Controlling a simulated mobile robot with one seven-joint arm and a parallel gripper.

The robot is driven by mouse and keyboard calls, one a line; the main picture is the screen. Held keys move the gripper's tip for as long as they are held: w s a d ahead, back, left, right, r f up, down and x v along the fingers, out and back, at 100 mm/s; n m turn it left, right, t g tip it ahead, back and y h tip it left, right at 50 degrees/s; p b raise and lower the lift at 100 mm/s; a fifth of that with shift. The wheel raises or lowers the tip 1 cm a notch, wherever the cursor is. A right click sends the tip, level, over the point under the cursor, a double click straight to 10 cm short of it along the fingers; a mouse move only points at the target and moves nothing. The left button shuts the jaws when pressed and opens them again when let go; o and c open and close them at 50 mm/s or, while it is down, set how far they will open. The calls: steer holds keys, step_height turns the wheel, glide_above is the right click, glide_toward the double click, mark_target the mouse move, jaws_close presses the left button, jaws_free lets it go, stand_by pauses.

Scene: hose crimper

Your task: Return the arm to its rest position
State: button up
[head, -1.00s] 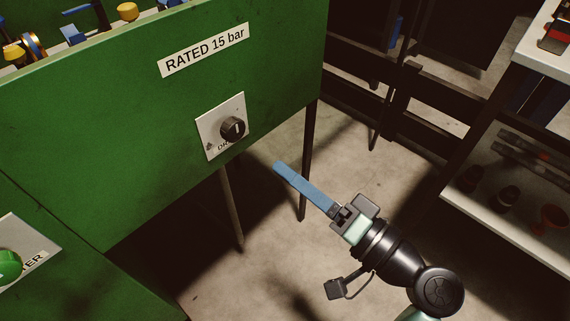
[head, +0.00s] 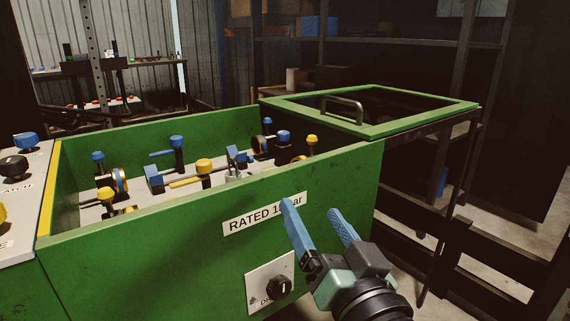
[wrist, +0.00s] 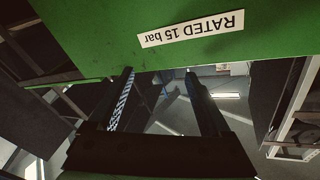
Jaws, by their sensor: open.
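My gripper (head: 318,222) is in front of the green machine's front panel (head: 190,258), at the right of the head view. Its two blue fingers are spread apart with nothing between them. One fingertip overlaps the "RATED 15 bar" label (head: 262,212) in the head view. In the wrist view my gripper (wrist: 158,80) also shows open and empty, with dark fingers. The label (wrist: 190,29) appears upside down there on the green panel. A black knob (head: 279,286) on a white plate sits below and left of the fingers.
The open green bin (head: 150,127) holds several blue and yellow fittings. A green-framed lid (head: 420,128) with a handle (head: 342,108) lies at its right. A side panel with knobs (head: 18,166) is at the far left. Dark shelving stands behind. Floor shows at the right.

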steer(key=s+a+r+t+h+p, duration=0.1)
steer(key=s+a+r+t+h, duration=0.2)
steer(key=r, duration=0.7)
steer(key=s+r+n+t+p, duration=0.1)
steer(key=s+r+t, duration=0.2)
steer(key=s+r, duration=0.45)
steer(key=s+a+r+t+h+p, duration=0.1)
steer(key=s+a+r+t+h, duration=0.15)
steer(key=r, duration=0.95)
step_height(320, 180, up, 35)
steer(key=d+p, duration=0.1)
steer(key=p, duration=3.5)
steer(key=shift+w+t, duration=0.35)
steer(key=shift+w, duration=0.1)
steer(key=shift+d, duration=0.1)
